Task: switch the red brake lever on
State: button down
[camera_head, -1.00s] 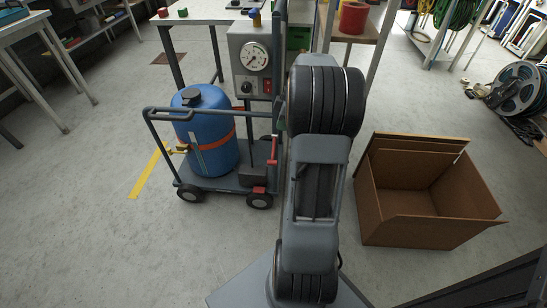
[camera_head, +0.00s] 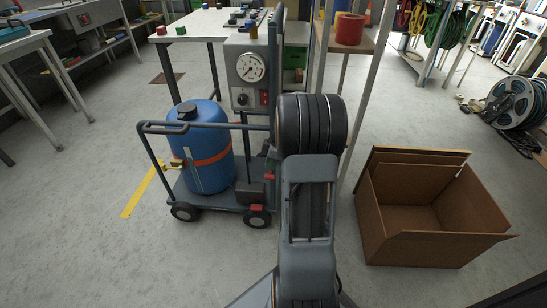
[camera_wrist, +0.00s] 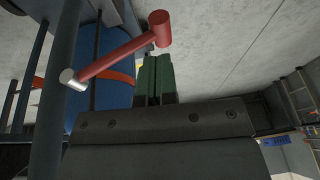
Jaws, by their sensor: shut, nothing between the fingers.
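The red brake lever (camera_wrist: 118,54) shows in the wrist view as a red bar with a thick red cylinder at its upper right end and a silver tip at its lower left. It slants across the dark post of the cart. My gripper (camera_wrist: 155,62) has green fingers, shut with nothing between them, and their tips are close to the lever's thick red end. I cannot tell whether they touch. In the head view my arm hides the gripper. A small red part (camera_head: 268,176) shows on the cart there, but I cannot tell whether it is the lever.
The wheeled cart carries a blue tank (camera_head: 205,150) with an orange strap. A grey gauge panel (camera_head: 247,75) stands behind it. An open cardboard box (camera_head: 425,215) is on the floor to the right of my arm. Open floor lies to the left.

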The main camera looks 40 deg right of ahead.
jog(key=shift+s+a+f+b, duration=0.15)
jog(key=shift+f+b, duration=0.15)
jog(key=shift+f, duration=0.75)
